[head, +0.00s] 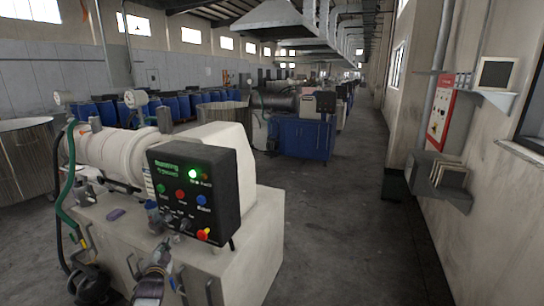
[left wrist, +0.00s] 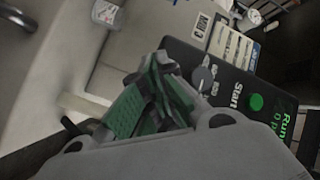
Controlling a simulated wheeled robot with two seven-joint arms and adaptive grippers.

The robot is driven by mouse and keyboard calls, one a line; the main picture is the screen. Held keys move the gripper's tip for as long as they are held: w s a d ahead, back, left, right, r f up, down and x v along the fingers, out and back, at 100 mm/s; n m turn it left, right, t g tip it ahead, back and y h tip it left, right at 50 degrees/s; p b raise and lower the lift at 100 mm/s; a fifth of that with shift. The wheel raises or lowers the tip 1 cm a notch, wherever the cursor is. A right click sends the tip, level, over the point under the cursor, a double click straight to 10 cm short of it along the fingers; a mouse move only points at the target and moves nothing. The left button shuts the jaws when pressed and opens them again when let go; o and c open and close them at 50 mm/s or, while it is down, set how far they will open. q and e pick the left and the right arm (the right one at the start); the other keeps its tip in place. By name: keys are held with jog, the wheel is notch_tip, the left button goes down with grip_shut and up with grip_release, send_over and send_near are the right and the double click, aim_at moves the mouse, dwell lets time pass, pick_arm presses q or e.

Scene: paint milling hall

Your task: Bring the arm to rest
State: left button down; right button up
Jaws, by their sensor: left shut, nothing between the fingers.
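My left gripper (head: 161,256) reaches up from the bottom of the head view, in front of the white milling machine (head: 262,225). It is below the black control box (head: 222,212) and appears apart from it. In the left wrist view, the fingers with green pads (left wrist: 152,90) are together and hold nothing. The control box (left wrist: 200,68) is beside them on the right, its writing tilted. Green, red and blue buttons and a red-yellow switch (head: 204,234) sit below. My right gripper is not in view.
A green hose (head: 66,185) hangs along the machine's left side. A blue cabinet machine (head: 300,138) and blue drums (head: 180,105) stand farther back. A wall shelf (head: 440,178) juts out at right. The aisle floor (head: 345,215) is clear.

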pick_arm(q)
jog(key=s+d+f+n+g+h, duration=0.15)
jog(key=s+d+f, duration=0.4)
jog(key=f, duration=0.75)
jog(key=s+d+f+g+h, duration=0.1)
jog(key=s+d+f+g, duration=0.15)
jog(key=s+f, duration=0.9)
jog(key=s+d+f+n+g+h, duration=0.1)
jog(key=s+d+f+g, duration=0.3)
jog(key=f, duration=1.1)
jog(key=s+d+f+g+h, duration=0.1)
jog(key=s+f+g, duration=0.1)
jog(key=s+f, duration=0.7)
jog(key=s+d+f+g, duration=0.2)
jog(key=s+f, duration=0.4)
jog(key=s, duration=0.8)
jog(key=s+f+n+g, duration=0.1)
jog(key=s+f, duration=0.1)
jog(key=s, duration=0.9)
jog(key=s+f+n+g, duration=0.1)
jog(key=s+f+g, duration=0.1)
jog(key=s, duration=0.9)
jog(key=shift+s+d+f+g, duration=0.2)
jog(key=shift+d+f+g, duration=0.1)
jog(key=shift+f, duration=0.5)
